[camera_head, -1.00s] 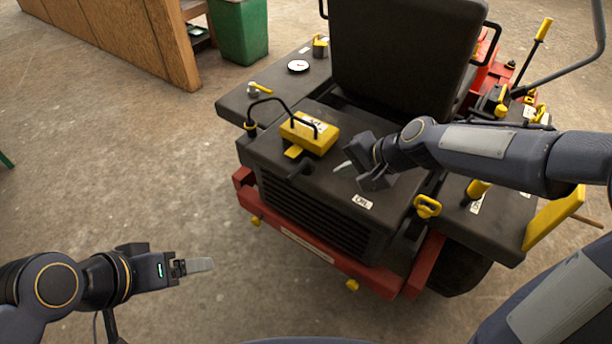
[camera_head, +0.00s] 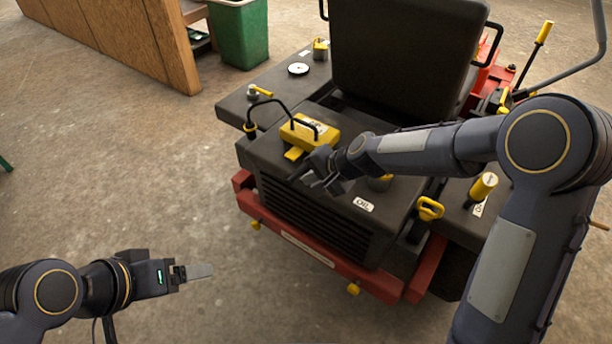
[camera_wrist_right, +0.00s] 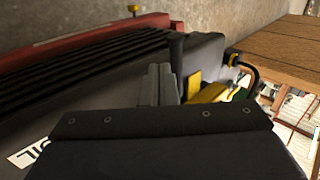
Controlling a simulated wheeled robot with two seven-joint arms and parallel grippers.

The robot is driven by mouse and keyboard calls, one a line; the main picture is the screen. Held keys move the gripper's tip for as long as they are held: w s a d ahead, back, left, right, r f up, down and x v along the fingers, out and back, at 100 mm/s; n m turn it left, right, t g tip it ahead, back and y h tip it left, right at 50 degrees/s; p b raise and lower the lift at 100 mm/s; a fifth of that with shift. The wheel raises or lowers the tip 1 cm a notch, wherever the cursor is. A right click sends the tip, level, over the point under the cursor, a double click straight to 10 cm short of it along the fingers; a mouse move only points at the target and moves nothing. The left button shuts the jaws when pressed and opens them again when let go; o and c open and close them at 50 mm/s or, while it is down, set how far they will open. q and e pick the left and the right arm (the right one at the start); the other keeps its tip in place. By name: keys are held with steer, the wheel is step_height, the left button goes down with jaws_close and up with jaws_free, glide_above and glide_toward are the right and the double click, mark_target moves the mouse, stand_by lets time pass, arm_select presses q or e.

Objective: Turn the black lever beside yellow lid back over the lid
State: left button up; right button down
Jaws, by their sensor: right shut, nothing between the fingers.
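The yellow lid (camera_head: 302,134) with a black loop handle lies on the dark engine cover; its yellow edge also shows in the right wrist view (camera_wrist_right: 210,94).
A black curved hose (camera_head: 268,102) rises left of the lid. The tall black seat (camera_head: 400,60) stands behind. A yellow loop handle (camera_head: 430,208) and a yellow knob (camera_head: 484,185) lie right. A green bin (camera_head: 240,35) and wooden panel (camera_head: 125,35) stand back left.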

steer(key=shift+w+a+f, duration=0.15)
steer(key=shift+w+a, duration=0.25)
steer(key=shift+a, duration=0.2)
